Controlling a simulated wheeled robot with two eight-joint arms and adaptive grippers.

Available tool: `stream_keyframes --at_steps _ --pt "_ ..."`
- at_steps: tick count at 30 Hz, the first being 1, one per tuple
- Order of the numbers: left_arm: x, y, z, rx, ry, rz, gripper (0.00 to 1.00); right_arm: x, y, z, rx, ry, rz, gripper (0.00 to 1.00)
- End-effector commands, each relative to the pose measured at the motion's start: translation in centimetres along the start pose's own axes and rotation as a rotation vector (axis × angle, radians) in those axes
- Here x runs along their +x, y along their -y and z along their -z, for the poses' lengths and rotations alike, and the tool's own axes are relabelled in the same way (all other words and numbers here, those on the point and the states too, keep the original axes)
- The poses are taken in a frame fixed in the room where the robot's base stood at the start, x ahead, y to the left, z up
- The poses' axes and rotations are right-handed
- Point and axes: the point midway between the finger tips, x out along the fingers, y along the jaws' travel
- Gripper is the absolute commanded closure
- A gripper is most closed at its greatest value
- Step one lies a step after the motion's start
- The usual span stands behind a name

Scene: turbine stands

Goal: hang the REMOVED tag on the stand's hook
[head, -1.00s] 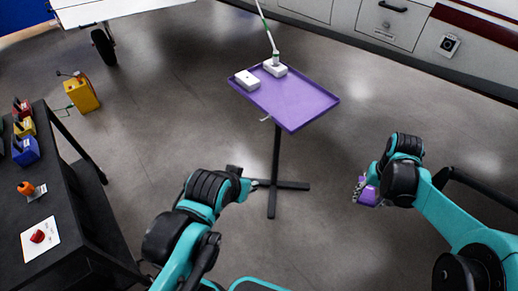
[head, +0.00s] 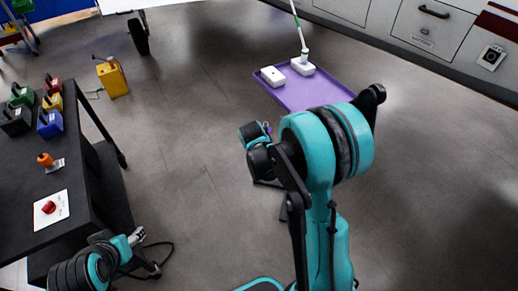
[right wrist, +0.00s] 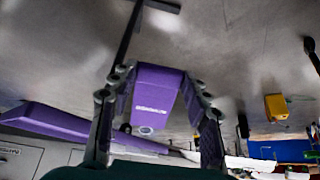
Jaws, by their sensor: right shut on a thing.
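My right gripper (right wrist: 158,105) is shut on the purple tag (right wrist: 155,90), held between its two fingers. The tag has small pale print, too small to read, and a round eyelet at its lower end in the right wrist view. The stand's purple tray (head: 300,94) is at the upper middle of the head view, partly behind my right arm. The tray also shows at the left of the right wrist view (right wrist: 60,122), apart from the tag. I cannot make out the hook. My left gripper (head: 138,238) is low at the left, its fingers unclear.
Two white devices (head: 272,76) (head: 303,66) sit on the tray, one with a rod rising from it. A dark table (head: 85,200) with coloured boxes, an orange-topped item and a red item on white card stands at left. A yellow box (head: 112,78) is on the floor.

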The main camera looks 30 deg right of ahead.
Motion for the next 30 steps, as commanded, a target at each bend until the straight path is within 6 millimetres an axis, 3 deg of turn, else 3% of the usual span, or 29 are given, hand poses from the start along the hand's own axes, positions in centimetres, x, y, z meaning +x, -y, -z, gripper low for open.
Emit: stream_keyframes --at_steps 1,6,15,24,30 --pt "0.7 0.0 -0.5 0.000 0.000 0.000 0.43 1.7 0.0 0.4 0.060 -0.074 -0.040 1.00" --pt "1.9 0.0 -1.3 0.000 0.000 0.000 0.43 5.6 -0.6 2.6 0.277 -0.347 -0.234 1.00" --pt "4.1 0.0 -2.9 0.000 0.000 0.000 0.43 10.6 -1.5 5.1 0.468 -0.777 -0.620 1.00" --pt "5.9 0.0 -4.2 0.000 0.000 0.000 0.43 12.6 -0.9 4.8 0.431 -1.031 -0.782 1.00" --pt "6.0 0.0 -4.2 0.000 0.000 0.000 0.43 12.6 -1.1 4.9 0.415 -1.065 -0.790 1.00"
